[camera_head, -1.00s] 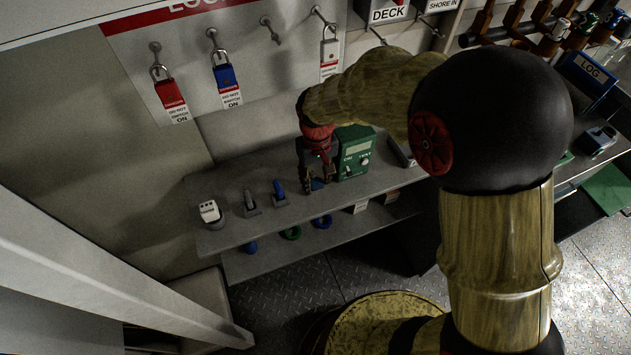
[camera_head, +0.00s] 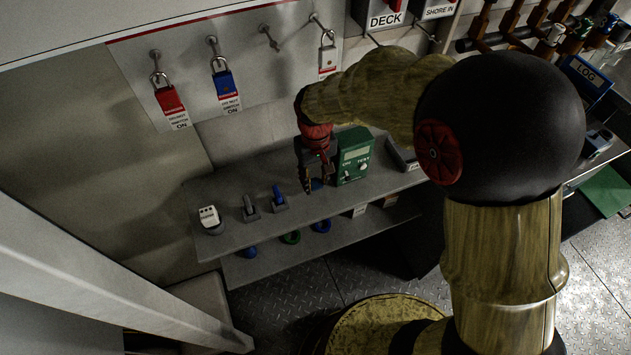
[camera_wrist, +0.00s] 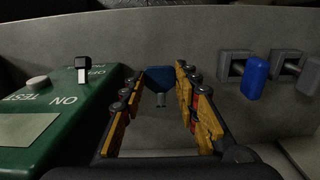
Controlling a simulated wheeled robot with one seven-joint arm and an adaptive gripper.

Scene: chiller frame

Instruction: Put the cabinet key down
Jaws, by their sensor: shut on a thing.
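The cabinet key, with a blue head and a short grey shank, shows between my fingertips in the wrist view (camera_wrist: 158,78). My gripper (camera_wrist: 160,84) has its yellow-padded fingers on either side of the blue head, shut on it. In the head view my gripper (camera_head: 317,184) points down at the grey shelf (camera_head: 240,232), just left of the green test box (camera_head: 353,157). A bit of blue shows at its tips there. I cannot tell whether the key touches the shelf.
A blue-handled item (camera_head: 279,196), a grey-handled item (camera_head: 250,210) and a white device (camera_head: 210,218) stand left on the shelf. A lower shelf holds blue and green rings. Padlocks (camera_head: 226,88) hang on the board behind. Bare shelf lies in front of my gripper.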

